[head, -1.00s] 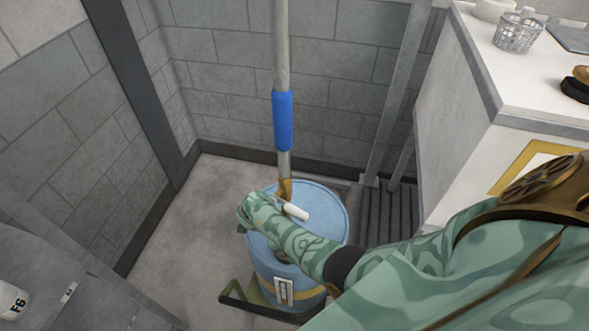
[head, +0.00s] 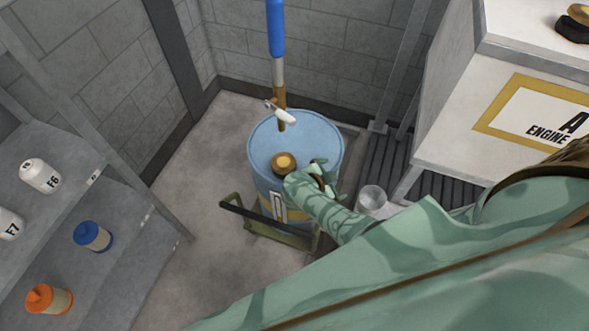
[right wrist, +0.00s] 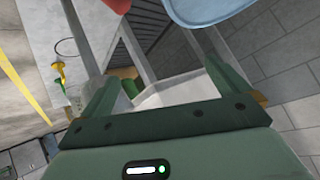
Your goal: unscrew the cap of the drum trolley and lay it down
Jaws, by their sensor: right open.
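The blue drum (head: 313,140) stands upright on its green trolley frame (head: 262,236). The dark cap (head: 284,163) with a gold top sits on the drum's lid near its front edge. My right gripper (head: 321,172) is open and empty at the drum's front right rim, just right of the cap and apart from it. In the right wrist view my gripper's two fingers (right wrist: 157,66) are spread with nothing between them. The blue drum's edge (right wrist: 205,10) shows at the top there; the cap does not show. My left gripper is not in view.
A pole with a blue sleeve (head: 276,28) and a white spout (head: 282,115) rises from the drum's back. A shelf (head: 125,215) with several bottles stands at left. A white cabinet (head: 455,70) and a clear cup (head: 372,198) are at right. Floor left of the drum is free.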

